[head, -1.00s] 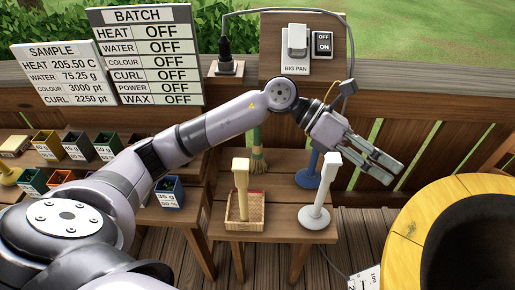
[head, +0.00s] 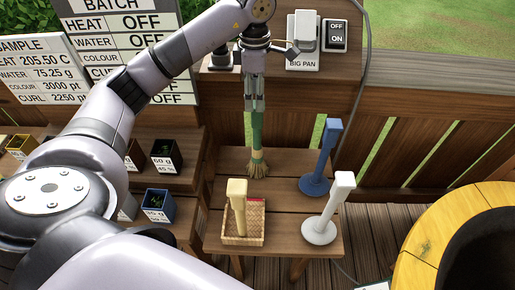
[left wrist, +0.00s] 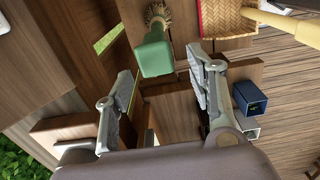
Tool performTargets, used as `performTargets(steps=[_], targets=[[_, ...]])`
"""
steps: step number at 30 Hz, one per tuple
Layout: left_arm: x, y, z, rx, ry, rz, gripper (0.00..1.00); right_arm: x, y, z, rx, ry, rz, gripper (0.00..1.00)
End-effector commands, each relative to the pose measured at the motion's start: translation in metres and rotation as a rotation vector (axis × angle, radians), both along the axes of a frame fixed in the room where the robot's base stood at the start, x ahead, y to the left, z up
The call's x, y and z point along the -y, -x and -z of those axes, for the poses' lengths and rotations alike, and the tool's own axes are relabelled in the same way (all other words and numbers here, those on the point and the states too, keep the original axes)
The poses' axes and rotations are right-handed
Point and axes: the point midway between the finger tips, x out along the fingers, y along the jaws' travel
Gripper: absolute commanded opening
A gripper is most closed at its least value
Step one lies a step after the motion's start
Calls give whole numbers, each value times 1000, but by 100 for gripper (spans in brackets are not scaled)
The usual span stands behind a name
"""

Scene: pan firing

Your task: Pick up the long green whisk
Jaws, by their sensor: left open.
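The long green whisk (head: 257,130) stands upright at the back of a small wooden table, its straw bristles (head: 259,164) at the bottom. My left gripper (head: 256,108) points down from above, at the top of the green handle. In the left wrist view, the square end of the handle (left wrist: 154,60) shows between the two spread fingers of the left gripper (left wrist: 160,68), with visible space on both sides. The left gripper is open and empty; how far the fingers overlap the handle is hard to tell. My right gripper is not in view.
The small table (head: 290,165) also bears a wicker tray (head: 254,238) with a cream-handled tool (head: 238,195), a blue tool (head: 330,140) and a white tool (head: 342,195). A switch board (head: 325,70) stands behind. A yellow-rimmed round pan stand (head: 418,235) is at right.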

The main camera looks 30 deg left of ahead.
Motion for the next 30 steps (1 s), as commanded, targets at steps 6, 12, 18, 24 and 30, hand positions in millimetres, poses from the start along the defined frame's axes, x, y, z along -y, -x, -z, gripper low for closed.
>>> performTargets(steps=[6, 12, 18, 24, 30], targets=[[0, 1, 42, -4, 0, 0, 51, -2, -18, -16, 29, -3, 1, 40], [0, 0, 60, -2, 0, 1, 51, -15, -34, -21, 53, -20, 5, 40], [3, -3, 80, -6, 1, 0, 51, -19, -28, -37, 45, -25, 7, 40], [3, -5, 108, -4, 0, 0, 51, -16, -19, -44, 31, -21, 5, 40], [3, -6, 113, 0, 0, 1, 51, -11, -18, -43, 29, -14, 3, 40]])
